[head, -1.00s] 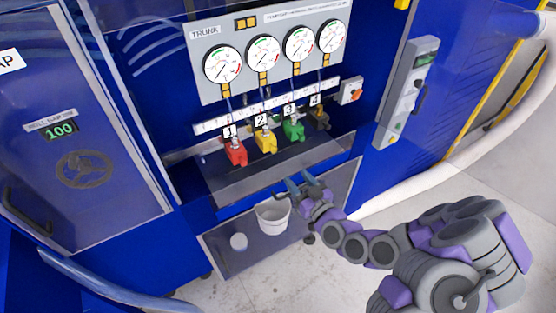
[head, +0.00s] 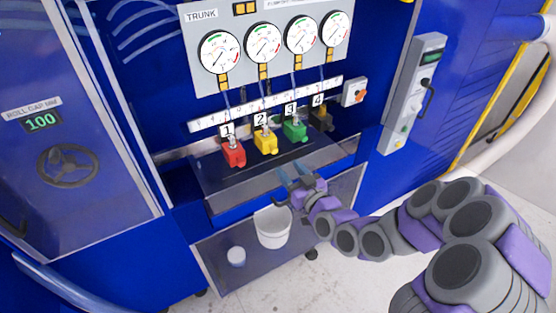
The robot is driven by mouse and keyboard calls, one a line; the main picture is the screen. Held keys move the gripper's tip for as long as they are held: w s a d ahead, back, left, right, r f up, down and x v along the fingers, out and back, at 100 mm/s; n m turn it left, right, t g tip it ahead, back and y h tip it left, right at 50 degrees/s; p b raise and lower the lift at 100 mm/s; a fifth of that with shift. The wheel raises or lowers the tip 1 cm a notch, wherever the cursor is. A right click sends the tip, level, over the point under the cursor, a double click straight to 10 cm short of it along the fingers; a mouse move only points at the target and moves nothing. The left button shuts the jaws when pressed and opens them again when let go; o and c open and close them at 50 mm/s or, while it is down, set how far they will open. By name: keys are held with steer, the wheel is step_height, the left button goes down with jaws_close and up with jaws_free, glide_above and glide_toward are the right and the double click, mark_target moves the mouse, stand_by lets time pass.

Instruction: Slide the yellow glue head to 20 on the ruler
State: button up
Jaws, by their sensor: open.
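The yellow glue head (head: 265,140) is marked 2 and sits on the rail between the red head (head: 233,153) and the green head (head: 294,129). The white ruler (head: 208,122) runs behind and above the heads; its numbers are too small to read.
A dark head marked 4 (head: 322,118) is at the rail's right. Gauges (head: 263,43) hang above. A white bucket (head: 272,228) and a small white cup (head: 236,256) stand on the lower shelf. A grey control box (head: 412,93) is on the right wall.

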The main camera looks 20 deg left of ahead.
mark_target(275, 152)
steer(key=shift+b+x, duration=0.4)
steer(key=shift+x, duration=3.45)
steer(key=shift+d, duration=0.1)
jaws_close()
